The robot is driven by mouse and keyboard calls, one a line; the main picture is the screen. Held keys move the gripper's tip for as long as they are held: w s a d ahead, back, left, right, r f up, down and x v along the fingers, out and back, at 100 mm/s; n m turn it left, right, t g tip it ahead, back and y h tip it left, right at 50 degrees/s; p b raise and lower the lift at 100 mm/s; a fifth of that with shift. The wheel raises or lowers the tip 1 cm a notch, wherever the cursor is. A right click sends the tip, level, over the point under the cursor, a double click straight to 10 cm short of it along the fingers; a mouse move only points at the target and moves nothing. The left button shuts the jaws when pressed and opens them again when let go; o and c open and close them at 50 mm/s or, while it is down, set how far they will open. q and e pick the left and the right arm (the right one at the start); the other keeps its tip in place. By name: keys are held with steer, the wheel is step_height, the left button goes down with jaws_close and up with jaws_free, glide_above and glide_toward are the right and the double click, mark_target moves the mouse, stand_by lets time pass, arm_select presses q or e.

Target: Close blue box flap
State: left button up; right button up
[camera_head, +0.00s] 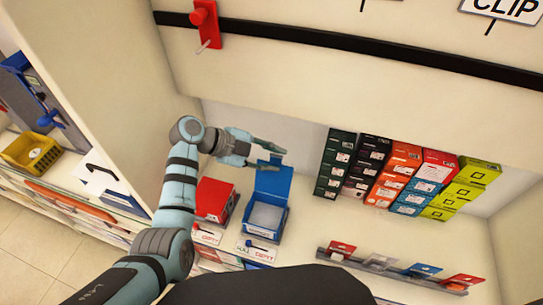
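The blue box (266,218) sits on the shelf below the middle of the head view, with pale contents showing inside. Its blue flap (272,182) stands up at the back edge, so the box is open. My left gripper (272,157) reaches in from the left and is level with the top of the flap. Its fingers look spread apart with nothing between them. I cannot tell whether a finger touches the flap. My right gripper is not in view.
A red box (214,200) stands close to the left of the blue box. Stacks of coloured boxes (400,175) stand to the right. A rack with small packets (400,268) lies at the front right. Shelf space between is clear.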

arm_select(q)
steer(key=shift+r, duration=0.1)
jaws_close()
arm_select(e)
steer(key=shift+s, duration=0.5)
arm_select(q)
steer(key=shift+s, duration=0.1)
